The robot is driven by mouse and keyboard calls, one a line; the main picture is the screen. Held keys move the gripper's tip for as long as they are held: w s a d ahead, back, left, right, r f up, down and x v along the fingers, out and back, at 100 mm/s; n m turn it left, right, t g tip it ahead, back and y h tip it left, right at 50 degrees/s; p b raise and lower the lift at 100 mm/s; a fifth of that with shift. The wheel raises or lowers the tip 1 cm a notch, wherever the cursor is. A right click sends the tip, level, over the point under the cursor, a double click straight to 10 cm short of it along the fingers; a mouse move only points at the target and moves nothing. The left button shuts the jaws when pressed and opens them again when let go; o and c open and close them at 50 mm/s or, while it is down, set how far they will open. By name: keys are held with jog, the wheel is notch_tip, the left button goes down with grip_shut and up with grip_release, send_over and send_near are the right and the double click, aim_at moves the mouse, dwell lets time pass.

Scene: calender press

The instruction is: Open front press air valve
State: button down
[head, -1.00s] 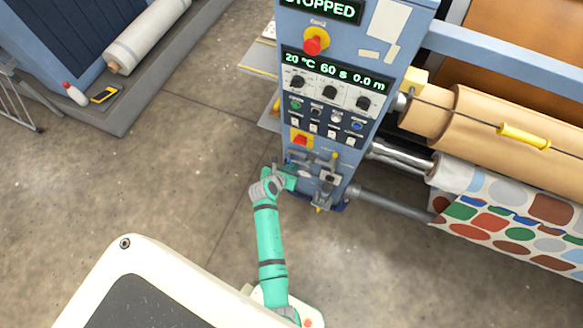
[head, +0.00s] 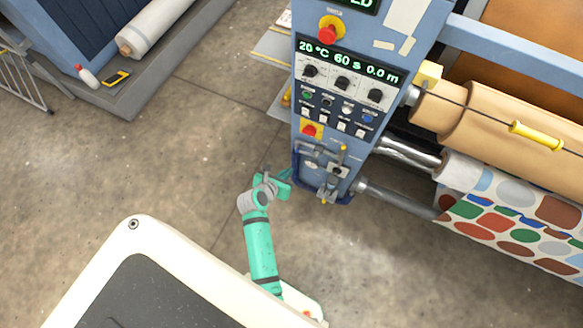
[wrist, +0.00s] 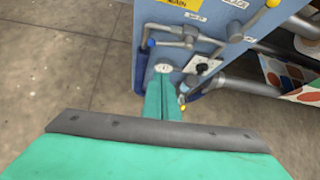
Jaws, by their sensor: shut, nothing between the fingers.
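The air piping with its valves (head: 335,172) is on the lower part of the blue press column, below the button panel. It has a small yellow handle at the top and another yellow tip at the bottom. In the wrist view the grey pipes (wrist: 178,36) carry a blue-tipped part (wrist: 151,42) at left, a yellow handle (wrist: 271,4) at upper right and a small yellow tip (wrist: 182,107) low down. A round white gauge (wrist: 163,67) is beyond my fingertips. My gripper (head: 287,179) is shut and empty, left of the piping; it also shows in the wrist view (wrist: 164,82). I cannot tell which valve is the front press one.
Above the piping are a small red button on yellow (head: 310,130), the knob panel (head: 342,84) and a larger red emergency button (head: 329,32). A roller bar (head: 400,200) and patterned sheet (head: 515,225) extend right.

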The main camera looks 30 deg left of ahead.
jog(key=shift+v, duration=0.85)
